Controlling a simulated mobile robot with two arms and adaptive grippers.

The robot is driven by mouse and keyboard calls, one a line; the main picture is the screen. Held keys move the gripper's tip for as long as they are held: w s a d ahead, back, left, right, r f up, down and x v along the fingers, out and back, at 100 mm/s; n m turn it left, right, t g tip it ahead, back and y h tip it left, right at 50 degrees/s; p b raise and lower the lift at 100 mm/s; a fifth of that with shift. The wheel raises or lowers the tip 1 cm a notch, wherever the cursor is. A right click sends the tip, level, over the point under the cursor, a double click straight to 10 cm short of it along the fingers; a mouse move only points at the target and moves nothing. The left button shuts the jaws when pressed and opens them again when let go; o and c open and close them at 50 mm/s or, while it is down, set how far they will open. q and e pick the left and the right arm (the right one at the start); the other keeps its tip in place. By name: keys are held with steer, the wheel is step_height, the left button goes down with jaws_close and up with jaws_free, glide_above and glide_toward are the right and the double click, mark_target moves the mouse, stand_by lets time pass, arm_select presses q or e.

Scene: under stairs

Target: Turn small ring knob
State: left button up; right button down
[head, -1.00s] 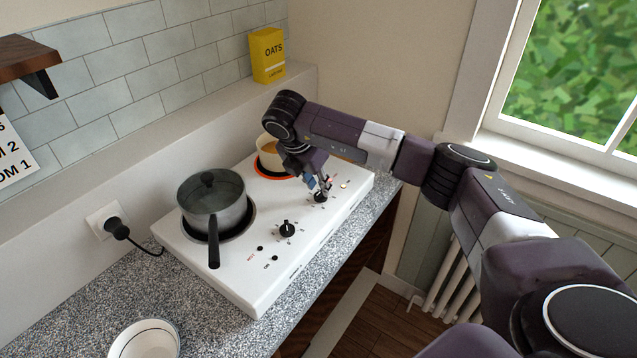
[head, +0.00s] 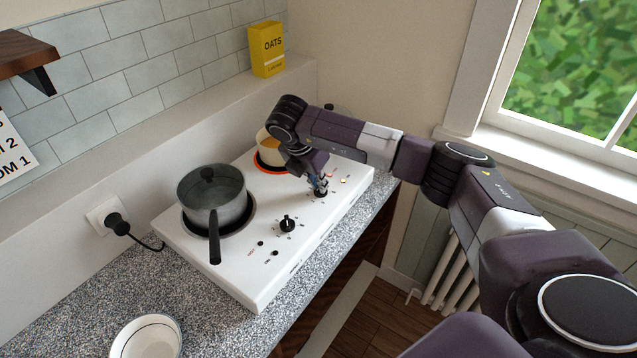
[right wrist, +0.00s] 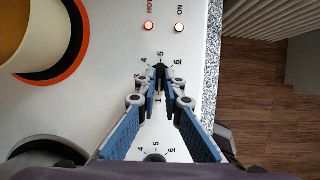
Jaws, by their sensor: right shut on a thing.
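The small ring knob (head: 320,194) is a dark knob with a printed number dial on the front strip of the white hotplate (head: 262,268). My right gripper (head: 319,187) points down at it, shut on it. In the right wrist view the two blue-sided fingers (right wrist: 160,88) close on the dark knob (right wrist: 159,70), with the dial numbers around it. The fingers hide part of the knob. The small ring (head: 262,168) shows orange under a cream pot (head: 268,150). My left gripper is not in view.
A grey lidded pot (head: 212,197) stands on the larger ring, its handle towards the front. The other knob (head: 287,224) sits nearer. A white bowl (head: 147,338) stands on the speckled counter.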

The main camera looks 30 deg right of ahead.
steer(key=shift+d+f+n+t+b, duration=0.1)
steer(key=shift+f+n+t+b, duration=0.15)
steer(key=shift+n+b, duration=0.6)
steer(key=n+t+y+b, duration=0.1)
steer(key=n+b, duration=0.2)
steer(key=b, duration=0.2)
steer(key=shift+s+d+n, duration=0.1)
steer(key=shift+s+n, duration=0.05)
steer(key=shift+n, duration=0.2)
steer(key=n+y+b, duration=0.1)
steer(key=n+b, duration=0.1)
steer(key=shift+r+t+b, duration=0.15)
steer(key=shift+t+b, duration=0.15)
steer(key=shift+t, duration=0.05)
steer(key=shift+d+r+n+b, duration=0.1)
steer(key=shift+n+b, duration=0.3)
steer(key=shift+n, duration=0.4)
steer(key=c, duration=2.1)
jaws_free()
steer(key=shift+s, duration=0.1)
